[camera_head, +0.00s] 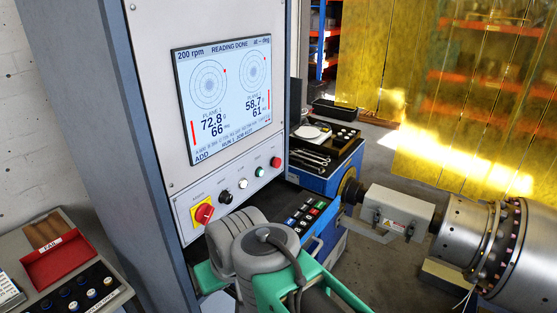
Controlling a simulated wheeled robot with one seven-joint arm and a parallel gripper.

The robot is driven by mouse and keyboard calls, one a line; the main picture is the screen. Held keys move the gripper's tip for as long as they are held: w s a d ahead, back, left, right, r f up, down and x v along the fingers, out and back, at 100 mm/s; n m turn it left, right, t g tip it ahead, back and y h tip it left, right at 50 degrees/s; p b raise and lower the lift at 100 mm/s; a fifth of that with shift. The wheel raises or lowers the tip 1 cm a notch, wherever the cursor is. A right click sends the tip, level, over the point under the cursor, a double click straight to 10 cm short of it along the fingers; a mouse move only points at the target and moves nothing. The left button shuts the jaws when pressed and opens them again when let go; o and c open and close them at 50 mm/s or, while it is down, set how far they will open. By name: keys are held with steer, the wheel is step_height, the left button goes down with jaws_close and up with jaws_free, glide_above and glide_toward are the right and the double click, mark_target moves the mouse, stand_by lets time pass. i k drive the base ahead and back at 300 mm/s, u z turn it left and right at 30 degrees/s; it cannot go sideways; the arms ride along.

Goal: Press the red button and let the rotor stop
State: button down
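The red button (275,161) is at the right end of a row on the grey control panel of the cabinet. A green button (259,172) sits just left of it. The screen (223,97) above reads 200 rpm and READING DONE, with 72.8 g for plane 1 and 58.7 g for plane 2. The steel rotor (513,253) lies at the right edge, partly cut off; one frame does not show whether it turns. My grey and green arm stands low in the middle, in front of the cabinet.
A blue tool cart (322,178) with wrenches stands behind. A red tray (57,260) is at lower left. Yellow curtains (450,90) hang behind the rotor.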

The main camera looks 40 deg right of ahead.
mark_target(277, 162)
steer(key=u, duration=1.05)
steer(key=k, duration=0.2)
steer(key=z, duration=1.1)
steer(key=i, duration=0.5)
steer(key=u, duration=0.05)
